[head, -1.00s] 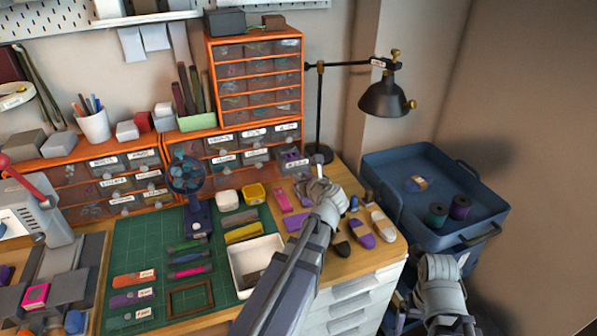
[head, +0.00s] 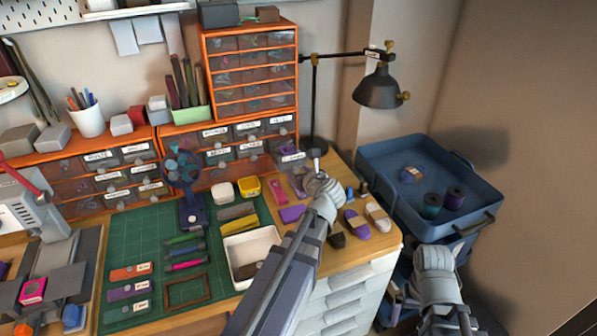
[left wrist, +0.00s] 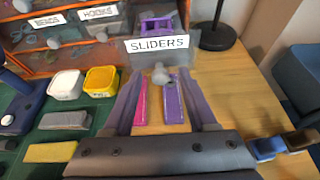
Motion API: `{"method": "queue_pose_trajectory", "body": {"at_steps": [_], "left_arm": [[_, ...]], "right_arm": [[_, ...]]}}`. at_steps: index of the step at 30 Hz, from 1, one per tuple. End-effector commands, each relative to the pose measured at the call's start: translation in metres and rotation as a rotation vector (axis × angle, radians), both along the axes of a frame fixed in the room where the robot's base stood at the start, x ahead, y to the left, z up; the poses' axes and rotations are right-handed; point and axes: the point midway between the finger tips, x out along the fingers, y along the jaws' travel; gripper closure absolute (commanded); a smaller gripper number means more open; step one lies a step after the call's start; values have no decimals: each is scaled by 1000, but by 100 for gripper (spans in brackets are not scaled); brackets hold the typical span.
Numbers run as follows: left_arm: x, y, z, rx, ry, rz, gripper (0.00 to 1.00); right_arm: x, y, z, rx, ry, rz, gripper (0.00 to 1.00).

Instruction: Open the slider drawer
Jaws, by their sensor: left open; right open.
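The slider drawer (left wrist: 170,45), clear and labelled SLIDERS, stands out from the lower orange cabinet, with purple pieces inside. It also shows pulled out in the head view (head: 292,157). Its round knob (left wrist: 160,74) shows between the fingertips in the left wrist view, apart from both. My left gripper (left wrist: 161,85) is open and empty in front of the drawer, above the table; it also shows in the head view (head: 317,180). My right gripper (head: 438,258) is open at the lower right, by the blue cart; its fingers are mostly hidden.
Pink (left wrist: 140,102) and purple (left wrist: 172,102) strips lie on the table below my left gripper. A black lamp (head: 378,90) stands right of the cabinet. White and yellow (head: 249,187) tubs sit left. The blue cart (head: 385,185) holds spools.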

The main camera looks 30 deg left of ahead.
Motion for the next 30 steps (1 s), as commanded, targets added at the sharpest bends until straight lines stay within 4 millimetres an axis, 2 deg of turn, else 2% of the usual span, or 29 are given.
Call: {"method": "queue_pose_trajectory", "body": {"at_steps": [9, 15, 30], "left_arm": [[-31, -34, 22, 0, 0, -3, 42], [-43, -50, 28, 0, 0, -2, 42], [-46, -54, 29, 0, 0, 0, 42]], "right_arm": [[0, 0, 21, 0, 0, 0, 0], [0, 0, 28, 0, 0, 0, 0], [0, 0, 29, 0, 0, 0, 0]]}}
